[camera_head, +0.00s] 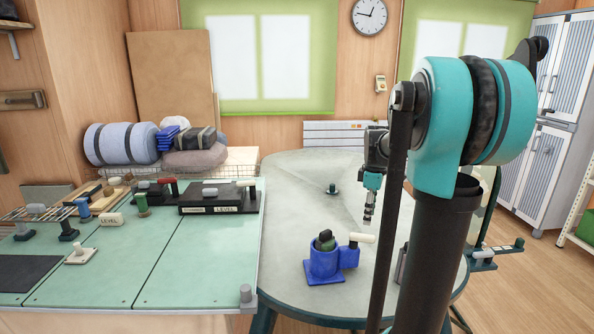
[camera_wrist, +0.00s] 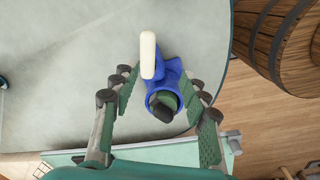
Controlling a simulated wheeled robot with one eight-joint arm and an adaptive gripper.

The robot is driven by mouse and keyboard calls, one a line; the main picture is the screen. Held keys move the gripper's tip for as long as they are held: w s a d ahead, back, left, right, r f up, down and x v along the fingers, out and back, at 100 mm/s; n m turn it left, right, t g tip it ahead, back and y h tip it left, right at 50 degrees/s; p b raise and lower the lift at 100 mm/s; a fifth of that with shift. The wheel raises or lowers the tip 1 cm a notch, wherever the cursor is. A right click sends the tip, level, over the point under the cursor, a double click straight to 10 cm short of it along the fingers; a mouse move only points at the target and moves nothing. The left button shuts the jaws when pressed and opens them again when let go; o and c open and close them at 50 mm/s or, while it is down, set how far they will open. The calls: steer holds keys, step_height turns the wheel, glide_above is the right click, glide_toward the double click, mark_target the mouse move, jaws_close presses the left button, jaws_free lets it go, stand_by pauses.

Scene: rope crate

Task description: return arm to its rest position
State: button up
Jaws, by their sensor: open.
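My gripper (camera_head: 369,212) hangs over the round table, pointing down, behind and to the right of the blue holder (camera_head: 323,266) in the head view. In the wrist view, my gripper (camera_wrist: 164,86) is open, its two green-padded fingers spread apart. The blue holder (camera_wrist: 166,84) shows between them, apparently below and not held. A dark green piece (camera_head: 325,240) stands in the holder's round cup. A cream handle (camera_head: 361,238) sits in its side part; the handle also shows in the wrist view (camera_wrist: 148,55). My arm's column hides part of the table's right side.
The round grey table (camera_head: 285,215) bears a small dark green peg (camera_head: 332,189) at the back. A green-topped workbench (camera_head: 150,262) with several handled tools stands at left. A wooden barrel (camera_wrist: 283,40) is at upper right in the wrist view. Cabinets (camera_head: 560,100) stand far right.

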steer(key=s+a+f+m+t, duration=0.1)
steer(key=s+a+f+m, duration=0.3)
steer(key=s, duration=0.6)
steer(key=s+a+f+m+t, duration=0.2)
steer(key=s+a+f+m, duration=0.3)
steer(key=s+f+m, duration=0.3)
steer(key=s+f, duration=0.3)
steer(key=shift+s+a+f+m+t, duration=0.2)
steer(key=shift+s+f+m+t, duration=0.05)
steer(key=shift+f+m+t, duration=0.05)
